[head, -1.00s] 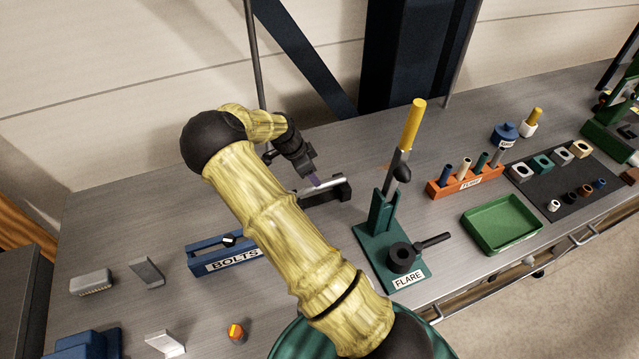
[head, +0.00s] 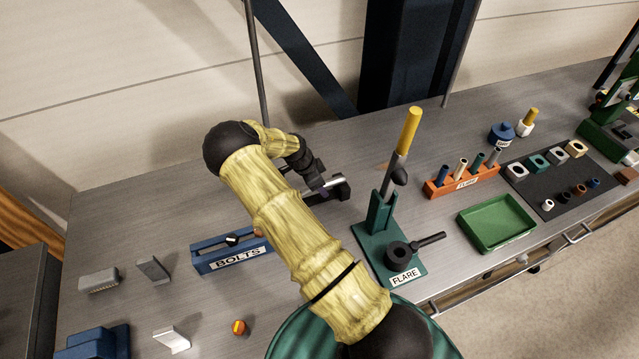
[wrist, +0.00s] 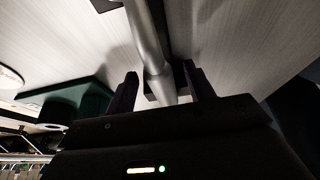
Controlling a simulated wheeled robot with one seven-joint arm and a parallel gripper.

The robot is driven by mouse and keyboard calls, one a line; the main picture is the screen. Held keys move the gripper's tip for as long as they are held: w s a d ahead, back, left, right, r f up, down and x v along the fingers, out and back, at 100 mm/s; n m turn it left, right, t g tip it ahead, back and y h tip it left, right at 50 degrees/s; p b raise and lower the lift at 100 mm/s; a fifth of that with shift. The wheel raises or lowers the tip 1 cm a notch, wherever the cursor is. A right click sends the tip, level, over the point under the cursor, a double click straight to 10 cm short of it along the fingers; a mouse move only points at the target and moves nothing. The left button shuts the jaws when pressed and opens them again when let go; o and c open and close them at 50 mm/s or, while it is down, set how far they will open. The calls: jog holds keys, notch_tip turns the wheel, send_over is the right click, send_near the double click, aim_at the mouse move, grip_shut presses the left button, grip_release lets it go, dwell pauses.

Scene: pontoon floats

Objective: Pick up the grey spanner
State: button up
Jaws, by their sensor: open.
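The grey spanner appears as a pale metal bar (head: 334,184) lying across a dark holder (head: 346,192) on the bench. In the wrist view the bar (wrist: 146,35) runs from the top edge down between my fingers, with part of the dark holder (wrist: 178,74) behind it. My gripper (head: 320,188) is over the bar, partly hidden by my arm in the head view. In the wrist view my gripper (wrist: 160,85) is open, one finger on each side of the bar. I cannot tell whether either finger touches it. The bar's lower end is hidden by my gripper body.
A green flare stand (head: 380,240) with a yellow-topped lever stands close to the right of the holder. A blue bolts rack (head: 208,262) is to the left. An orange rack (head: 437,192) and a green tray (head: 478,240) lie further right. Bench behind the holder is clear.

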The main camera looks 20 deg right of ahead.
dwell(0.5)
grip_shut()
jog(key=shift+w+r+b, duration=0.1)
jog(key=shift+r+b, duration=0.3)
jog(key=shift+r, duration=0.1)
notch_tip(320, 180, up, 9)
jog(key=b, duration=0.3)
